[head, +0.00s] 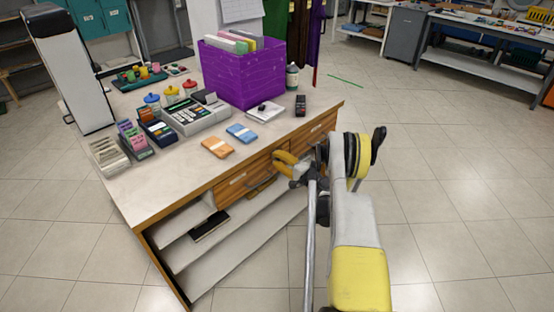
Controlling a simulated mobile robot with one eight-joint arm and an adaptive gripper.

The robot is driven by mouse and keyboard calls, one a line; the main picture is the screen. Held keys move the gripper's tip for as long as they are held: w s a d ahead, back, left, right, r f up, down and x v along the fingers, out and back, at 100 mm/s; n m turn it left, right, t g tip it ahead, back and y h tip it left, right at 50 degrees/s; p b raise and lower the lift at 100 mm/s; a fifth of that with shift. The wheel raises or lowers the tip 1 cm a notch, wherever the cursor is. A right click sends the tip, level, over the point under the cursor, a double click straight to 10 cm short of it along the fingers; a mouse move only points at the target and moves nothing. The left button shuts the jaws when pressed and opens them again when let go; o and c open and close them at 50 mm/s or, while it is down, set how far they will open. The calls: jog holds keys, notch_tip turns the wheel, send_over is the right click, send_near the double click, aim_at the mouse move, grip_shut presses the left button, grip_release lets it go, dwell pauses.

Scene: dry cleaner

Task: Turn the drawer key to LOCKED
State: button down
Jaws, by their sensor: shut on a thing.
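The wooden drawers are in the front of the counter, with a left drawer (238,184) and a right drawer (318,132). A dark bar handle (262,188) shows on the left one. My gripper (284,168) is at the drawer fronts, around where the two drawers meet. It is shut, its tips against or very close to the wood. The drawer key is too small or hidden behind the gripper, so its angle and any LOCKED mark cannot be read. Both drawers look closed.
The counter top (150,195) holds a cash register (195,115), a purple crate (243,75), and orange (218,147) and blue (241,133) packs. Open shelves (235,235) lie below the drawers. The tiled floor at right is clear.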

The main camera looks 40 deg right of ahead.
jog(key=c, duration=1.1)
grip_release()
jog(key=shift+c, duration=0.2)
jog(key=shift+r, duration=0.1)
